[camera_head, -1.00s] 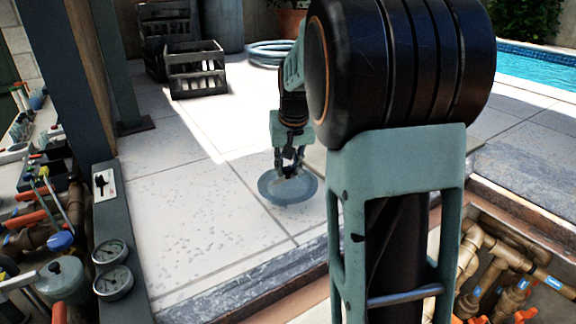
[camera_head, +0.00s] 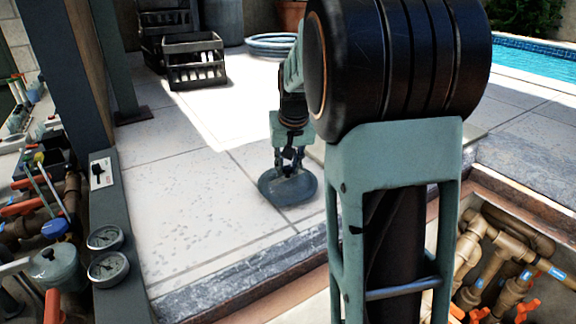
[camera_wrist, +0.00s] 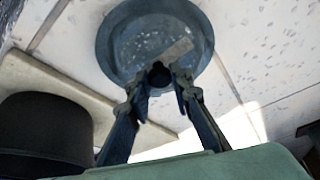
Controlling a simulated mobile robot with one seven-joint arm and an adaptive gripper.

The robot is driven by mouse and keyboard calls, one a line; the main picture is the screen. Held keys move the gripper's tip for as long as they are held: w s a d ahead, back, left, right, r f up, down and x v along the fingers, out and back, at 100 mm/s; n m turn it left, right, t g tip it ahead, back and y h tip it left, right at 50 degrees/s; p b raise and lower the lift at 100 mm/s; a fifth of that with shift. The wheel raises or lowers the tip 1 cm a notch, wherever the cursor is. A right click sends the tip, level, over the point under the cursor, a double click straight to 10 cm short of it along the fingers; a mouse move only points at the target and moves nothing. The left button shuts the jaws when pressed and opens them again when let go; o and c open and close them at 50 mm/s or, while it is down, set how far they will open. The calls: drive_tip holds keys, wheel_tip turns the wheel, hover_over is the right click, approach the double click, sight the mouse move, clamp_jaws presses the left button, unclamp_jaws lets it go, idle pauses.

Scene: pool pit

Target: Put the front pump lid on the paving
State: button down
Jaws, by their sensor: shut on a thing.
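The pump lid, a round blue-grey translucent disc (camera_head: 288,187), is at the paving (camera_head: 190,215) beyond the stone edge. I cannot tell whether it touches the slabs or hangs just above them. My gripper (camera_head: 288,168) points down over it, shut on its central knob. In the wrist view the lid (camera_wrist: 190,30) shows its round rim, and the fingertips of my gripper (camera_wrist: 160,78) close on the dark knob at its near side. Slabs show through and around the lid.
Black crates (camera_head: 195,62) and a coiled hose (camera_head: 272,44) stand behind. A post (camera_head: 60,70) and gauges (camera_head: 107,267) are at left. A pit with pipes (camera_head: 505,265) lies at lower right. Paving left of the lid is clear.

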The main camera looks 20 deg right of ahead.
drive_tip(key=shift+f+b, duration=0.3)
drive_tip(key=shift+f, duration=0.15)
drive_tip(key=c, duration=1.7)
unclamp_jaws()
drive_tip(key=shift+o, duration=0.2)
drive_tip(key=shift+r, duration=0.1)
